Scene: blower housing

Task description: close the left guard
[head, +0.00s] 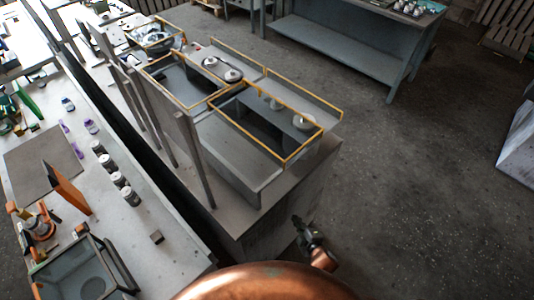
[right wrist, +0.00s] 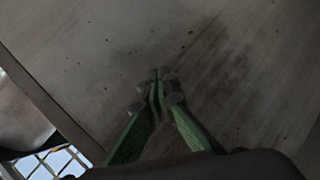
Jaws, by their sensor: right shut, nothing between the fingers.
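The blower housing stands on a grey bench in the head view, with two box-like sections edged in yellow. The farther left section (head: 171,83) has a yellow-rimmed frame, and the nearer right one (head: 247,133) has a similar frame with a dark inside. I cannot tell clearly which part is the left guard or how far it stands open. My right gripper (head: 299,222) is near the bench's front corner, apart from the housing. In the right wrist view its green fingers (right wrist: 156,85) are shut and empty before a plain grey-brown surface. My left gripper is out of view.
Upright grey posts (head: 196,160) line the bench's left side. A long table (head: 135,225) with several dark cylinders and a glass-sided box (head: 85,272) lies to the left. A workbench (head: 340,45) stands at the back.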

